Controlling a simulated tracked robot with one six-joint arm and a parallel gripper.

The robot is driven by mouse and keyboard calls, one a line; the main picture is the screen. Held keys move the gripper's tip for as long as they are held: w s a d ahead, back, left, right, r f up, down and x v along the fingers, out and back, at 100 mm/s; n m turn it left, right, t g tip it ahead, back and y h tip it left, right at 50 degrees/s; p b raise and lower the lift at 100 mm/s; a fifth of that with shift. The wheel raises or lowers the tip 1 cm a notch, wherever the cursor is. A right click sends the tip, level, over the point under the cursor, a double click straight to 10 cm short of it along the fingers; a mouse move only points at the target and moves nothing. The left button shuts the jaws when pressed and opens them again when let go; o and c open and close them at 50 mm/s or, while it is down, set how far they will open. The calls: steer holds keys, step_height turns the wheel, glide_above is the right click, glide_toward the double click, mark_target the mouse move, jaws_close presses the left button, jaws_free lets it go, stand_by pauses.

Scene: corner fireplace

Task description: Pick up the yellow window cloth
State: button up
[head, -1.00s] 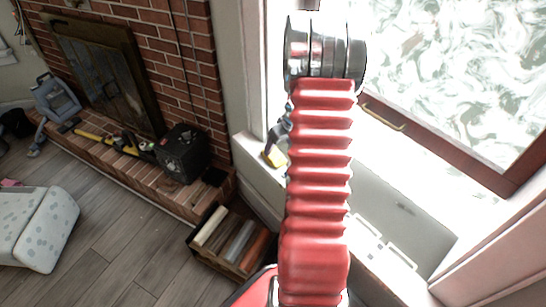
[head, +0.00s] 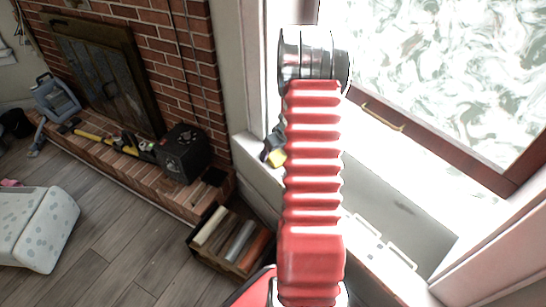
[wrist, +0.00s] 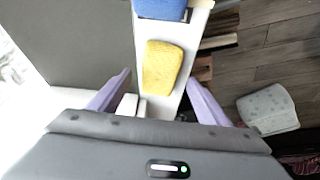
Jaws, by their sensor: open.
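The yellow window cloth (wrist: 161,68) lies on a narrow white sill (wrist: 168,25) in the wrist view. It shows as a folded or padded yellow block. My gripper (wrist: 159,76) is open, with one purple finger on each side of the cloth's near part in the picture; I cannot tell whether they touch it.
A blue object (wrist: 160,9) lies just beyond the cloth on the sill. A small white object (wrist: 128,105) is near the left finger. The window (head: 440,80) is at the right. A wooden crate (head: 207,258) stands on the floor below, and a black box (head: 182,152) on the brick hearth.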

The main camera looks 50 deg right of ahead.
steer(key=shift+w+f, duration=0.25)
steer(key=shift+f, duration=0.35)
steer(key=shift+f, duration=0.25)
stand_by(0.6)
steer(key=shift+c, duration=0.4)
steer(key=c, duration=1)
